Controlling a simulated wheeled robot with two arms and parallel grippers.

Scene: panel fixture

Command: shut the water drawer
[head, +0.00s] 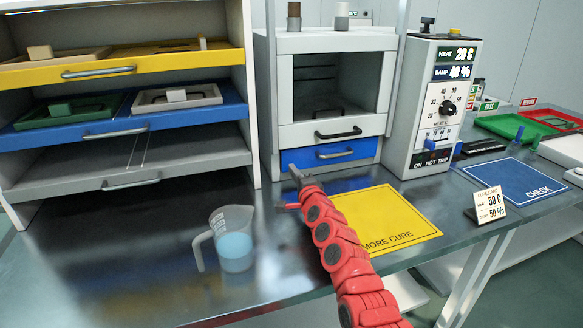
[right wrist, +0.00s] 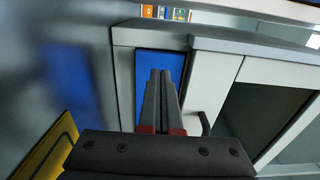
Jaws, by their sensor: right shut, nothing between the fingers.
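My right gripper (head: 293,170) is at the left end of the drawer front, beside the handle. Its fingers are shut and empty in the right wrist view (right wrist: 160,73). I cannot tell whether the tips touch the front. My left gripper is not in view.
A measuring jug (head: 235,238) with bluish liquid stands to the left of my right arm. A yellow mat (head: 388,218) lies to its right. A control box (head: 432,105) stands right of the cabinet. A drawer rack (head: 120,70) stands on the left.

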